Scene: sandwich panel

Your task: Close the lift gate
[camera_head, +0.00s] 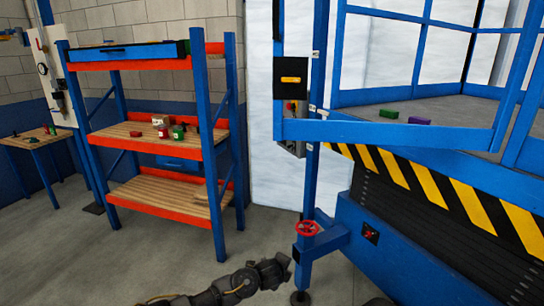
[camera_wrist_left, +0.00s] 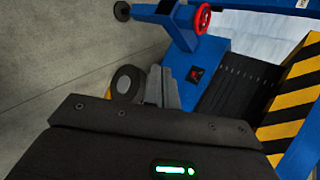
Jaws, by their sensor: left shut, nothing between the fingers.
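The lift gate (camera_head: 400,134) is a blue bar frame at the lift's front, in the upper right of the head view. Its left upright carries a black plate with a yellow handle (camera_head: 291,80). This end overlaps the blue lift post (camera_head: 316,90) in the picture and appears swung outward, so the gate looks open. My left gripper (camera_head: 284,264) is low at the bottom middle, well below the gate and apart from it. Its fingers also show in the left wrist view (camera_wrist_left: 161,88), shut and empty. My right gripper is not in view.
A red handwheel (camera_head: 307,228) sits on the lift's blue leg, close to my left gripper. A black box with a red control (camera_head: 371,234) is on the lift's side. An orange-and-blue shelf (camera_head: 160,64) stands left. Floor between shelf and lift is clear.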

